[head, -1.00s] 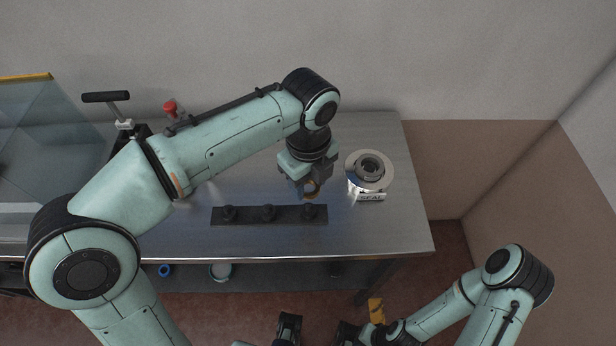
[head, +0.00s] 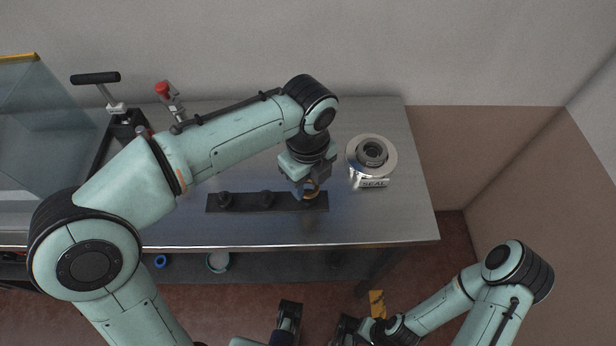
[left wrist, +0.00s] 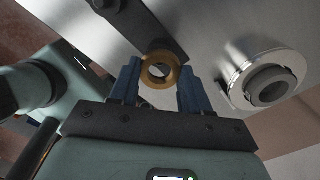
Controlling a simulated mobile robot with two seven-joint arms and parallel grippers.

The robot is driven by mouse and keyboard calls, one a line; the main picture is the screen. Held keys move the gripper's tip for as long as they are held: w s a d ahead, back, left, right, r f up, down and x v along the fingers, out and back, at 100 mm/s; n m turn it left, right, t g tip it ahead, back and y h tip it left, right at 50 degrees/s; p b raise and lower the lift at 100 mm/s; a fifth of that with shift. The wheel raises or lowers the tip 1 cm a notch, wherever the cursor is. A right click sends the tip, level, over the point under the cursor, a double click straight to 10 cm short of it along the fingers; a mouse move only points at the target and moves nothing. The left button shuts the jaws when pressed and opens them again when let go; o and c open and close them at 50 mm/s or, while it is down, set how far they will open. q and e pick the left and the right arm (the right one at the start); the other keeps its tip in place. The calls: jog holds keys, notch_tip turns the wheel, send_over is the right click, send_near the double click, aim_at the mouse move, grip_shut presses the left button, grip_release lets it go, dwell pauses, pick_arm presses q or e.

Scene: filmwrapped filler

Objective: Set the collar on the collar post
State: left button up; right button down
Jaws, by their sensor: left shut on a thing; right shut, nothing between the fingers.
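The collar is a brass-coloured ring (head: 312,194), also plain in the left wrist view (left wrist: 160,86). My left gripper (head: 306,190) is shut on it, with blue fingers at either side of the ring. A dark bar (head: 245,203) on the bench carries short black posts; the left post (head: 224,199) and middle post (head: 266,198) stand bare. The collar is over the right end of the bar, where the collar and gripper hide the right post.
A silver ring-shaped fixture (head: 371,153) with a SEAL label (head: 373,184) stands just right of my left gripper. A press-like device with a black handle (head: 95,78) and a red knob (head: 162,89) are at the back left. The bench front (head: 385,225) is clear.

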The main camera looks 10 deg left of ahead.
pick_arm(q)
jog(key=shift+p, duration=0.75)
dwell(1.3)
jog(key=shift+f+b, duration=0.9)
jog(key=shift+f, duration=0.4)
jog(key=o, duration=1.2)
jog(key=shift+r, duration=0.1)
notch_tip(320, 180, up, 13)
jog(key=p, duration=0.3)
